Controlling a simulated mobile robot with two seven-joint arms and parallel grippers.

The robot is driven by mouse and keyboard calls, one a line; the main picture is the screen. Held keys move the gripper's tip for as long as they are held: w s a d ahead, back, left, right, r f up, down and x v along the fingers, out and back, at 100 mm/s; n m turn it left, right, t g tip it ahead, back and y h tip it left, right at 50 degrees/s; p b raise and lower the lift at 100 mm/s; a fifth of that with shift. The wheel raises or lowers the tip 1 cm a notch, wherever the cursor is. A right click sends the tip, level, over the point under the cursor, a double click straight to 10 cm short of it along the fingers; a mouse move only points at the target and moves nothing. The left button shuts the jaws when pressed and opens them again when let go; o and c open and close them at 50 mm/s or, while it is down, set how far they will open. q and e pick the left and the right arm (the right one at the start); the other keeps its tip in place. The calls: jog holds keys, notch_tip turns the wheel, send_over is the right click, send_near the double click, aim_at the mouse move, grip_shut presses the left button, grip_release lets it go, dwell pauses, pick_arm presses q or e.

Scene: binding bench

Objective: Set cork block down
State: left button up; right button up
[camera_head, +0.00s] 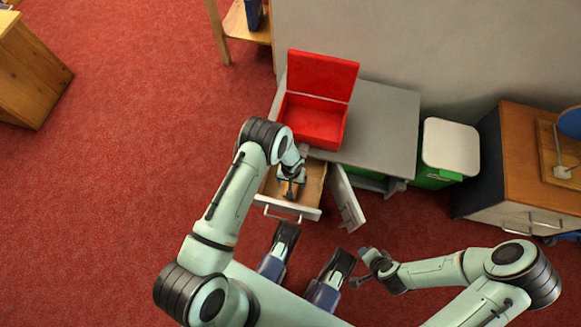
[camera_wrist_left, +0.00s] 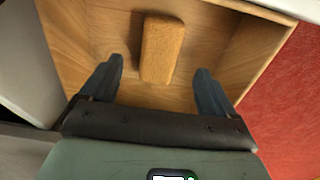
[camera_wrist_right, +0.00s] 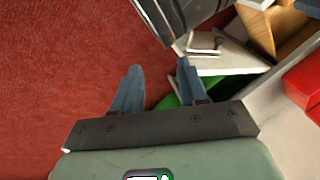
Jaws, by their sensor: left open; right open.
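The cork block (camera_wrist_left: 162,48) is a tan oblong block lying on the wooden floor of the open drawer (camera_wrist_left: 85,45). In the left wrist view it lies between and a little beyond the fingertips of my left gripper (camera_wrist_left: 160,80), with a gap on both sides. My left gripper is open, and in the head view it reaches down into the drawer (camera_head: 312,178), where it mostly hides the block. My right gripper (camera_wrist_right: 158,80) is open and empty; in the head view it (camera_head: 361,268) hangs over the floor right of the drawer front.
A red box (camera_head: 312,118) with its lid up stands on the grey bench top (camera_head: 385,125) behind the drawer. An open cabinet door (camera_head: 346,198) stands just right of the drawer. A green bin with a white lid (camera_head: 450,147) is farther right. Red carpet is clear at left.

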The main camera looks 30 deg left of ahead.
pick_arm(q)
notch_tip(320, 180, up, 5)
jog(key=p, duration=0.1)
jog(key=s, duration=0.2)
jog(key=s+d+h, duration=0.1)
jog(key=s, duration=0.2)
jog(key=s+d+n+h, duration=0.1)
jog(key=s, duration=0.2)
jog(key=shift+s+d+r+t, duration=0.1)
jog(key=shift+s+r+t, duration=0.1)
jog(key=shift+r+t, duration=0.1)
jog(key=s+r+n+t, duration=0.1)
jog(key=s+r, duration=0.4)
jog(key=s, duration=0.3)
jog(key=shift+s+d, duration=0.3)
jog(key=shift+d, duration=0.15)
pick_arm(e)
jog(key=shift+s+a+r+g, duration=0.2)
jog(key=shift+s+a+r, duration=0.15)
jog(key=shift+s, duration=0.25)
jog(key=shift+s+a+r+g, duration=0.25)
jog(key=shift+s+r, duration=0.15)
jog(key=shift+s, duration=0.15)
